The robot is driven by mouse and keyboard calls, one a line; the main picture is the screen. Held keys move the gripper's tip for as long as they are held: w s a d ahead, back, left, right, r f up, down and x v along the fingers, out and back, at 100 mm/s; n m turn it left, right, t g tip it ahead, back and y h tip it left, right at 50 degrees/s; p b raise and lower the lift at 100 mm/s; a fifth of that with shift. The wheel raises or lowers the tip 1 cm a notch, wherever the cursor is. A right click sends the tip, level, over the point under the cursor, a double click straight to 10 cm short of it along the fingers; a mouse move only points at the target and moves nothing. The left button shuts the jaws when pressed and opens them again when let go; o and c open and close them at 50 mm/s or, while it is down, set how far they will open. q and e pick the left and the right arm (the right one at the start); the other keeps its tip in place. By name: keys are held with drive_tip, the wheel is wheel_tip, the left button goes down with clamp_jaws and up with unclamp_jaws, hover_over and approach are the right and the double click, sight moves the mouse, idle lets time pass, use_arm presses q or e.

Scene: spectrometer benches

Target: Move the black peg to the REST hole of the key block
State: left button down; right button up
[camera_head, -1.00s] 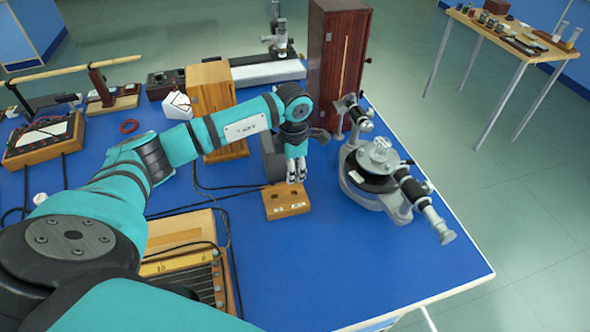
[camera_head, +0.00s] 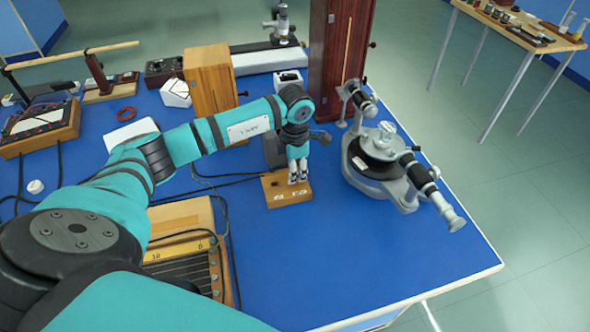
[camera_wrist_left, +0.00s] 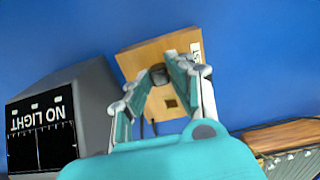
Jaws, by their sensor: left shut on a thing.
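The key block (camera_head: 288,195) is a small wooden block with white labels on the blue bench; it also shows in the left wrist view (camera_wrist_left: 135,62). My left gripper (camera_head: 298,180) is over the block's right part, pointing down. In the left wrist view, my left gripper (camera_wrist_left: 160,85) is shut on the black peg (camera_wrist_left: 158,72), at the block's top face. I cannot tell how far the peg is in a hole. A square empty hole (camera_wrist_left: 170,103) shows beside it. A white label (camera_wrist_left: 196,53), partly hidden, reads "ST". My right gripper is not in view.
A grey spectrometer (camera_head: 385,160) stands right of the block. A dark grey box marked "NO LIGHT" (camera_wrist_left: 85,100) is close beside it. A tall brown cabinet (camera_head: 336,60) stands behind. Black cables (camera_head: 230,180) run left of the block. The bench front right is clear.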

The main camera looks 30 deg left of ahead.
use_arm(q)
drive_tip(key=c, duration=1.1)
unclamp_jaws()
wheel_tip(320, 180, up, 12)
